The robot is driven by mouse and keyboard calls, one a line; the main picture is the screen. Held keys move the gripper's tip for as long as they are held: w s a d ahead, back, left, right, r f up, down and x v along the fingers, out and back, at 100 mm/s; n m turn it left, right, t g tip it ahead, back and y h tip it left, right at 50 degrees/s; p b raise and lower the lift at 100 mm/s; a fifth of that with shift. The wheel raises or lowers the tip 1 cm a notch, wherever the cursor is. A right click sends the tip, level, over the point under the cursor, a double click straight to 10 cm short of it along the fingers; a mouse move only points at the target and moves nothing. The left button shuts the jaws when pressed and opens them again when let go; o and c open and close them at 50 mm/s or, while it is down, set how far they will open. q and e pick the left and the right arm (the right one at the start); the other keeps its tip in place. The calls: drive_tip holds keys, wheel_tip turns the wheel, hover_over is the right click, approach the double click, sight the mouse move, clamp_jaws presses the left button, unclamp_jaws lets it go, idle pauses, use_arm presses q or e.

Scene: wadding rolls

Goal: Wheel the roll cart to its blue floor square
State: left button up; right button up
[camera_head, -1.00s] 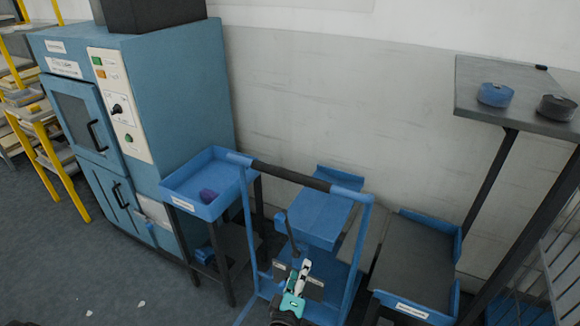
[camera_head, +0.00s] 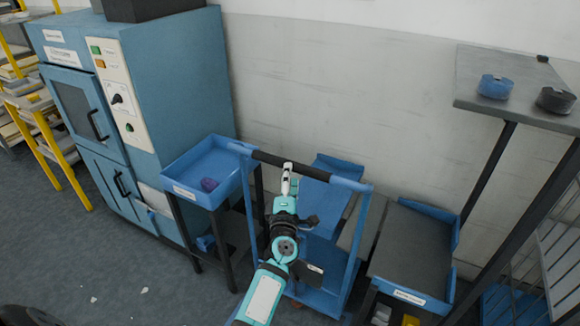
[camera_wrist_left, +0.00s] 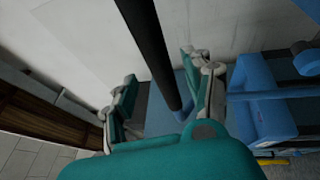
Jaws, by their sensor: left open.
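The roll cart (camera_head: 360,235) has a blue tube frame with a black grip on its top bar (camera_head: 275,165). It stands between a blue tray stand and a dark-topped table. My left gripper (camera_head: 288,180) is at the black grip, near its middle. In the left wrist view my left gripper (camera_wrist_left: 162,95) is open, and the black bar (camera_wrist_left: 152,45) runs between its fingers in the picture. Whether they touch it I cannot tell. My arm hides part of the cart. I cannot make out the blue floor square. My right gripper is not in view.
The dark-topped table (camera_head: 410,245) is close on the right. A high shelf (camera_head: 520,115) carries two rolls. Floor at front left is open.

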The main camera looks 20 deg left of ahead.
use_arm(q)
drive_tip(key=x, duration=0.5)
drive_tip(key=shift+b, duration=0.35)
clamp_jaws()
drive_tip(key=shift+s, duration=0.1)
